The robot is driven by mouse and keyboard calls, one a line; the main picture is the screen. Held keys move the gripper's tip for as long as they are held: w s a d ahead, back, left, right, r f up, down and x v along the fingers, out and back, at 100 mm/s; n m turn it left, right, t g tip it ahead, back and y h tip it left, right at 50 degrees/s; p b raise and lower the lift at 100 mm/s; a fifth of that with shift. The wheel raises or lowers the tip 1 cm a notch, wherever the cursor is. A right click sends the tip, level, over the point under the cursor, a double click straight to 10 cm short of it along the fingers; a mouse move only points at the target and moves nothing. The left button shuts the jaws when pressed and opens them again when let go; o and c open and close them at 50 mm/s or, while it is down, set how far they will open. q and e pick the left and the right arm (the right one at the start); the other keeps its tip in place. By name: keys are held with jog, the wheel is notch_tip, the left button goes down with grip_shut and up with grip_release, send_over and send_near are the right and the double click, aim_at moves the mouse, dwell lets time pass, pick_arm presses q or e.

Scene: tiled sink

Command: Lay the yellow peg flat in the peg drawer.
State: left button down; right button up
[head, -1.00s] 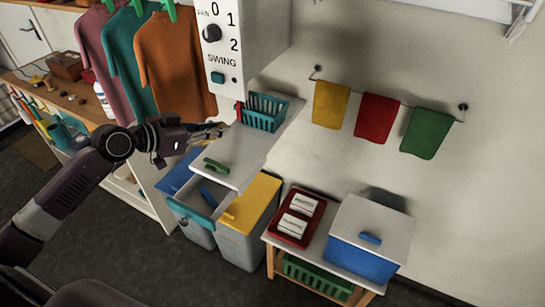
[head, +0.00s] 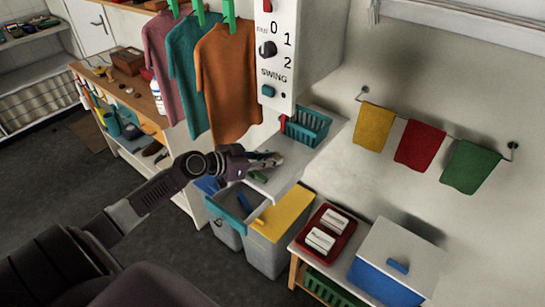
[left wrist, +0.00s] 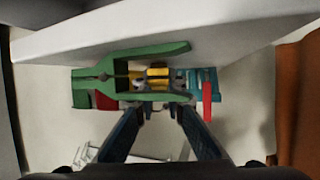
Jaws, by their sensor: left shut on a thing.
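My left gripper (head: 276,159) is above the white top, its fingers shut on the yellow peg. In the left wrist view the yellow peg (left wrist: 157,73) shows end-on between the fingertips, mostly hidden. A green peg (head: 258,176) lies on the white top just below my gripper; in the left wrist view a large green peg shape (left wrist: 100,76) overlaps the fingertips. The peg drawer (head: 229,213), with a teal rim, stands open below and in front of the top; a blue peg (head: 243,201) is inside. My right gripper is out of view.
A teal basket (head: 308,126) stands at the back of the white top (head: 287,176). Hanging shirts (head: 228,80) are close behind my left arm. A bin with a yellow lid (head: 283,218) stands right of the drawer. A bench with a red tray (head: 325,248) is farther right.

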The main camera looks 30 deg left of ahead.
pick_arm(q)
jog(key=shift+f, duration=0.15)
jog(key=c, duration=2)
grip_release()
